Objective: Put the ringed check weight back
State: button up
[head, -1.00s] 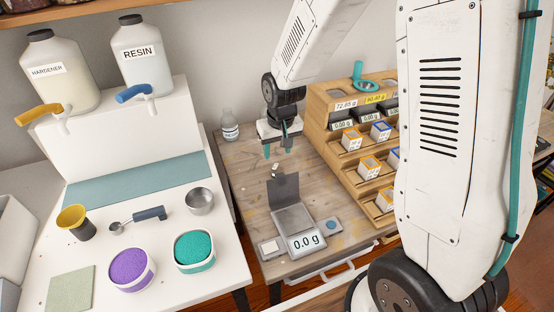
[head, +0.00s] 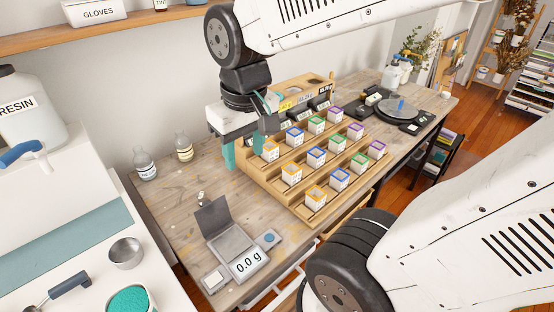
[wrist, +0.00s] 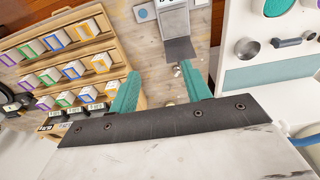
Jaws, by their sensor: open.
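My gripper (head: 243,152) hangs open and empty in the head view, in front of the left end of the stepped wooden rack. Its two teal fingers stand apart in the wrist view (wrist: 163,78). Small weights (head: 201,198) stand on the table just behind the scale's raised lid; they also show between the fingers in the wrist view (wrist: 178,70). They are too small for me to tell which one has a ring. The scale (head: 232,243) has an empty pan and reads 0.0 g.
The wooden rack (head: 262,183) holds several coloured-rim boxes, right of the scale. Two clear bottles (head: 145,166) stand at the table's back left. A turntable (head: 398,108) is at the far right. A white bench with a metal cup (head: 126,253) is at left.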

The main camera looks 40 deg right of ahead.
jog(key=s+r, duration=0.2)
jog(key=s, duration=0.6)
jog(key=shift+s+d, duration=0.25)
